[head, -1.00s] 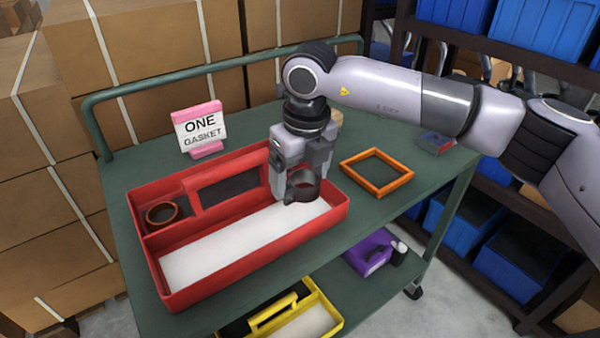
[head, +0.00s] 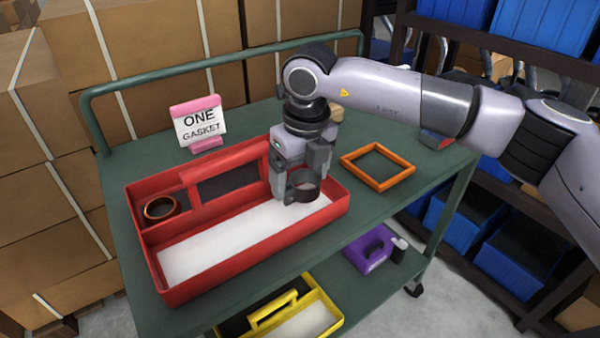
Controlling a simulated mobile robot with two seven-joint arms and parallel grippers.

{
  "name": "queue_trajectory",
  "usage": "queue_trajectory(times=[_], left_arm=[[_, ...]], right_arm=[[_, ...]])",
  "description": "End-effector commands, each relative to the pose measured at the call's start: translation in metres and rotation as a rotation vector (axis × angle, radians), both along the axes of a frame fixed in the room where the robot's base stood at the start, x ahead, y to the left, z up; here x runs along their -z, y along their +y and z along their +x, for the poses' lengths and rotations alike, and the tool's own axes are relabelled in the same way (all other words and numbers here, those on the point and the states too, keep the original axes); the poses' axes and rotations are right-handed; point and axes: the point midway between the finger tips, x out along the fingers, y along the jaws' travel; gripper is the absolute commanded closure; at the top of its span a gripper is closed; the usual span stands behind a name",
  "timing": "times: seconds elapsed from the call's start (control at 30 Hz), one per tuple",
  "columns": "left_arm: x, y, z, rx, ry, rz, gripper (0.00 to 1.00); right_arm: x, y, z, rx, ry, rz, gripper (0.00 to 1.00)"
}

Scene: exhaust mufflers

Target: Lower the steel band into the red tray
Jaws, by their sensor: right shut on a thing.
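The red tray (head: 175,290) sits on the green cart top, with a long white-floored compartment and smaller dark ones behind it. My right gripper (head: 301,186) points down over the right end of the white compartment. It is shut on the steel band (head: 303,188), a dark grey ring held between the fingers. The band is at or just above the tray floor; whether it touches cannot be told. An orange-brown ring (head: 160,208) lies in the tray's left small compartment. My left gripper is not in view.
An orange square frame (head: 377,167) lies on the cart right of the tray. A pink-edged sign reading "ONE GASKET" (head: 199,123) stands behind the tray. The lower shelf holds a yellow tray (head: 325,300) and a purple container (head: 370,249). Blue bins fill the right rack.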

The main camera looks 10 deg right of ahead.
Motion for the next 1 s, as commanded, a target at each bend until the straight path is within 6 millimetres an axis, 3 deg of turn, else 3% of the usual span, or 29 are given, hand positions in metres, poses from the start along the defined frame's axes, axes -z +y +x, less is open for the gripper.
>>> queue_trajectory(times=[1.0], left_arm=[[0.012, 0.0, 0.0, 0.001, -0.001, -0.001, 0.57]], right_arm=[[0.016, 0.0, 0.0, 0.0, 0.0, 0.0, 0.51]])
